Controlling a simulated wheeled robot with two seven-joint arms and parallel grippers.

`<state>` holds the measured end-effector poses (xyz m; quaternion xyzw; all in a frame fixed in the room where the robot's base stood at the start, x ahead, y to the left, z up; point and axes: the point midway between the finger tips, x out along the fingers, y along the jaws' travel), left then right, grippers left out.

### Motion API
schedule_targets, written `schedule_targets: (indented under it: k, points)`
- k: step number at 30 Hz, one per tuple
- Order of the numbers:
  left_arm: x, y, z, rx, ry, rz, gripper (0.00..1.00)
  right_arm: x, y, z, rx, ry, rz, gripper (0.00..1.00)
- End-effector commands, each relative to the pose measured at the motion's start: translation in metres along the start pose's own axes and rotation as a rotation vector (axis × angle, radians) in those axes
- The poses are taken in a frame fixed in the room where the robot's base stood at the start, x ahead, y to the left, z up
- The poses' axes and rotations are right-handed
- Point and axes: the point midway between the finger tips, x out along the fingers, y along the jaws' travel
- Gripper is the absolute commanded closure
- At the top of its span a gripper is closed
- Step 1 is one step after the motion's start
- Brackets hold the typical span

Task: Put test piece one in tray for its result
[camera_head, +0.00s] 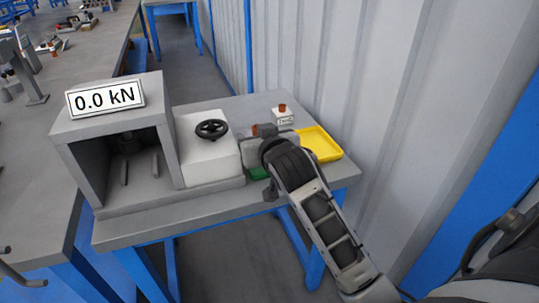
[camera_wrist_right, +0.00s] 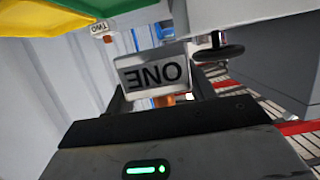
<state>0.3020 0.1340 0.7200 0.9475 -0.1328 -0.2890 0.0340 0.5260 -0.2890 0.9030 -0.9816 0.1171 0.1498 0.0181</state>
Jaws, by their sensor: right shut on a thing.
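My right gripper (camera_head: 262,140) is over the right part of the small table. It is shut on test piece one (camera_wrist_right: 150,75), a white block marked ONE with an orange stub; in the right wrist view it appears upside down between the fingers. In the head view the gripper mostly hides this piece. A yellow tray (camera_head: 322,144) lies at the table's right edge, just right of the gripper. A green tray (camera_head: 258,173) shows only as a sliver beneath the gripper; both trays show in the wrist view, the green one here (camera_wrist_right: 90,6). My left gripper is not seen.
Test piece two (camera_head: 283,116), marked TWO, stands behind the trays. Left of the gripper are a white box with a black handwheel (camera_head: 211,129) and a grey test machine (camera_head: 165,155) reading 0.0 kN. A corrugated wall (camera_head: 370,100) rises close behind the table.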

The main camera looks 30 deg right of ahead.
Motion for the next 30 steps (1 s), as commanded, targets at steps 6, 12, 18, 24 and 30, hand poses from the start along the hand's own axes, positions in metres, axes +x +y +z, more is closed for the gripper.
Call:
schedule_targets:
  k: [6,12,18,24,30]
  points:
    - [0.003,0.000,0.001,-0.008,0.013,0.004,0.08,0.037,0.027,0.020,-0.002,0.008,0.000,1.00]
    - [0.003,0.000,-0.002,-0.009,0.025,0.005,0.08,0.058,0.040,0.037,-0.001,0.012,-0.001,1.00]
    - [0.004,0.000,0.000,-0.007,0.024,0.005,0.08,0.066,0.045,0.043,-0.001,0.012,-0.002,1.00]
    - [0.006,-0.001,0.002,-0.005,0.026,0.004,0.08,0.075,0.046,0.068,-0.001,0.010,-0.002,1.00]
    - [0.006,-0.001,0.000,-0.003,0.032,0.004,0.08,0.077,0.046,0.075,-0.001,0.012,-0.004,1.00]
